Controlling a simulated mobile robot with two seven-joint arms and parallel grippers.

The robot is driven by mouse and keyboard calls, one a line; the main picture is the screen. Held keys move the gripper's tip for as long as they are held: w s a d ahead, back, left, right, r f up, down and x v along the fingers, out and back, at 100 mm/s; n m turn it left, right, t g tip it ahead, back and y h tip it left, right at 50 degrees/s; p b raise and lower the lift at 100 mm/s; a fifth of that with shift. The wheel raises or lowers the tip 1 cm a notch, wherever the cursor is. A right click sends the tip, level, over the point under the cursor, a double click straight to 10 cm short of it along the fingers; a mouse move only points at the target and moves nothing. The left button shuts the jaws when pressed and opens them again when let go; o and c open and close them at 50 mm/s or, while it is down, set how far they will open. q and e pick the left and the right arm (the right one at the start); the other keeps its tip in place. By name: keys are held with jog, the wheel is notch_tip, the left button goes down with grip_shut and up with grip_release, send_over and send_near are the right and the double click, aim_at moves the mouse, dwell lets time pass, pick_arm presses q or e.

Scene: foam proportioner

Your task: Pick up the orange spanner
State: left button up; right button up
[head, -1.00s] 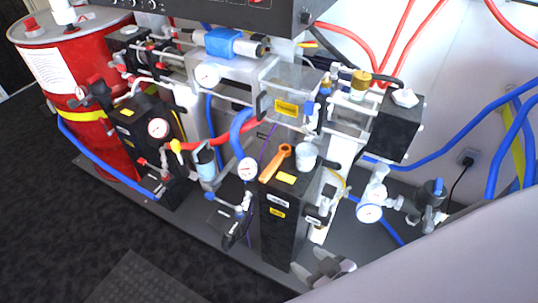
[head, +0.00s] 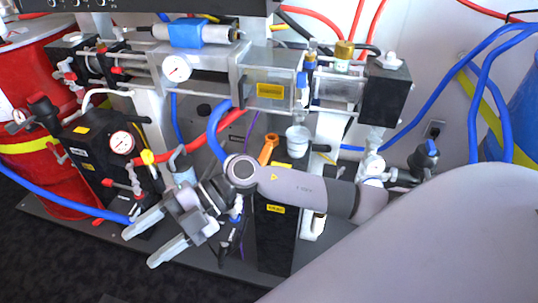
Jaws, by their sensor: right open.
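The orange spanner (head: 268,147) lies on top of the black box unit (head: 276,237) in the middle of the machine. Only its upper end shows; my right arm hides the rest. My right gripper (head: 143,244) is open and empty. It points to the lower left, in front of the machine, left of and lower in the picture than the spanner, and apart from it. My left gripper is not in view.
A clear cup (head: 298,141) stands right beside the spanner. Gauges, such as one at the left (head: 121,142), blue hoses and valves crowd around. A red drum (head: 35,75) stands at left, and a blue drum (head: 522,110) at the right edge. Dark floor at lower left is free.

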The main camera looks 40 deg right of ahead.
jog(key=w+d+f+n+h+b, duration=0.1)
jog(key=w+d+f+h+b, duration=0.15)
jog(key=d+f+h, duration=0.35)
jog(key=m+t+h+b, duration=0.3)
jog(key=m+h+b, duration=0.15)
jog(key=h, duration=0.85)
send_near(264, 153)
jog(key=shift+w+d+f+m+p, duration=0.15)
jog(key=shift+d+f+m+p, duration=0.3)
jog(key=shift+f, duration=0.4)
jog(key=shift+w+d+f, duration=0.1)
jog(key=shift+d, duration=0.25)
jog(key=x, duration=0.3)
jog(key=b+x, duration=0.1)
jog(key=x, duration=0.1)
jog(key=shift+a+f, duration=0.3)
jog(key=shift+f, duration=0.05)
jog(key=shift+w+d+f, duration=0.1)
jog(key=shift+w+f, duration=0.05)
jog(key=shift+f, duration=0.25)
